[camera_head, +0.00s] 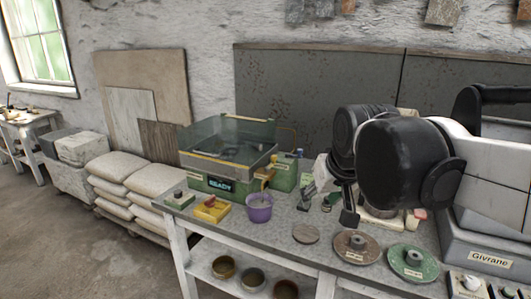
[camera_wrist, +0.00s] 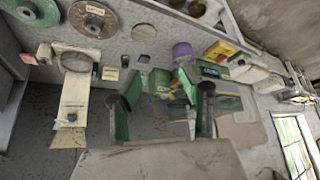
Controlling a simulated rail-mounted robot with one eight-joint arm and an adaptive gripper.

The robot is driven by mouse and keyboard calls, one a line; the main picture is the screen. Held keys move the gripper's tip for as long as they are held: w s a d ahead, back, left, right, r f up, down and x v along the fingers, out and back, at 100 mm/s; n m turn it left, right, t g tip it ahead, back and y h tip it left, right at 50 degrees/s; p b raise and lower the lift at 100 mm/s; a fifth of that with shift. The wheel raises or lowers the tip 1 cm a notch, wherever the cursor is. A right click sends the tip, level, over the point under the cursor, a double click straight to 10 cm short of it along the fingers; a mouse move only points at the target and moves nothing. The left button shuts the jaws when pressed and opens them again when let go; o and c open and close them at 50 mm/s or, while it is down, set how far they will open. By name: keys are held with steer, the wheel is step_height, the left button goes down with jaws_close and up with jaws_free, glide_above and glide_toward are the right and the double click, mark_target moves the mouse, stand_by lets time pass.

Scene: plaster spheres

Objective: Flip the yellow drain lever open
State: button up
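The green machine (camera_head: 222,187) with a clear-walled tank stands on the bench, its display reading READY. A small yellow part (camera_head: 266,174), which looks like the drain lever, sits at the machine's right side; its exact position is too small to tell. My gripper (camera_head: 328,207) is right of the machine, above the bench, apart from that part. In the wrist view, the two fingers of my gripper (camera_wrist: 155,98) are spread with nothing held between them. A yellowish part (camera_wrist: 176,93) shows beyond them, partly hidden by the right finger.
A purple cup (camera_head: 259,208) and a yellow box (camera_head: 211,209) stand in front of the machine. Round discs (camera_head: 357,247) and a grey Givrane unit (camera_head: 487,252) are at the right. Filled sacks (camera_head: 155,180) are stacked left of the bench.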

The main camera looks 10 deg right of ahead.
steer(key=w+r+p, duration=0.1)
steer(key=w+r, duration=0.2)
steer(key=w, duration=0.4)
steer(key=w+r+p, duration=0.1)
steer(key=w+r, duration=0.2)
steer(key=w, duration=0.4)
steer(key=g+p, duration=0.2)
steer(key=p, duration=0.3)
glide_above(274, 156)
steer(key=s, duration=0.5)
step_height(274, 156, down, 6)
steer(key=shift+n, duration=0.4)
steer(key=p+x, duration=0.1)
steer(key=x, duration=1.2)
steer(key=shift+d+f, duration=0.15)
steer(key=shift+f, duration=0.25)
